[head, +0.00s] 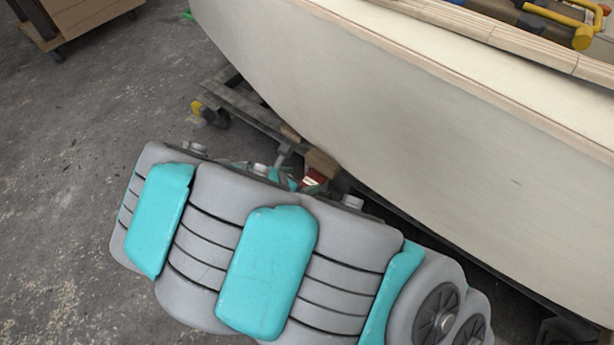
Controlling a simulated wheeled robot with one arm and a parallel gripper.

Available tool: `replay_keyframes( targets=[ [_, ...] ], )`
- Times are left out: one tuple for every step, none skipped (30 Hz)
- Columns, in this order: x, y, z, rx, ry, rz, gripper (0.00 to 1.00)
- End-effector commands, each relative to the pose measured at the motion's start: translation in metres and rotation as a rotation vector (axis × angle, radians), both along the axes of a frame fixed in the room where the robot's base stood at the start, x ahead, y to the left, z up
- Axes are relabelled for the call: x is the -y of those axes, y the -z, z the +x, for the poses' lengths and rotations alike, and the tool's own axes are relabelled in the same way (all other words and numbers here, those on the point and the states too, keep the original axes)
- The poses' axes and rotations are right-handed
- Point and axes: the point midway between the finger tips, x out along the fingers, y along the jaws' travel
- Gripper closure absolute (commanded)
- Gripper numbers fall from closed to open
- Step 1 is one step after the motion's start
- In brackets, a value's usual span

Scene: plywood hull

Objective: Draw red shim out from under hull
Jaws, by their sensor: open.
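The pale plywood hull (400,110) fills the upper right, resting on a low wooden cradle. A small red piece with a light patch, apparently the red shim (317,176), shows below a wooden block (322,162) near the hull's lower edge. My grey and teal arm crosses the foreground and hides much of what lies below the shim. Only a small teal and grey part of my gripper (284,179) seems to show, just left of the shim. It is open. The fingertips are mostly hidden, and I cannot tell whether they touch the shim.
A wooden cart (70,25) stands at the top left. Yellow-handled tools (584,36) lie inside the hull. The concrete floor on the left is clear.

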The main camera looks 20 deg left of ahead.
Motion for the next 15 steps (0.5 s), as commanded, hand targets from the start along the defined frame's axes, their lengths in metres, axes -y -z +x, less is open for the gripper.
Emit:
replay_keyframes(
  targets=[
    [0.0,0.0,0.0,0.0,0.001,0.001,0.0],
    [0.0,0.0,0.0,0.0,0.001,0.001,0.0],
    [0.0,0.0,0.0,0.0,0.002,0.001,0.0],
    [0.0,0.0,0.0,0.0,0.002,0.001,0.0],
    [0.001,0.0,0.0,0.001,0.003,0.001,0.0],
    [0.001,0.0,0.001,0.001,0.003,0.001,0.0],
    [0.001,0.0,0.001,0.001,0.003,0.001,0.0],
    [0.001,0.0,0.001,0.0,0.004,0.001,0.0],
    [0.002,0.002,0.003,0.001,0.004,0.001,0.0],
    [0.003,0.003,0.004,0.001,0.005,0.0,0.0],
    [0.004,0.005,0.006,0.001,0.006,0.0,0.0],
    [0.005,0.008,0.009,0.002,0.007,-0.001,0.0],
    [0.006,0.011,0.011,0.002,0.007,-0.001,0.0],
    [0.008,0.014,0.014,0.002,0.008,-0.001,0.0],
    [0.009,0.018,0.018,0.001,0.006,-0.001,0.0]
  ],
)
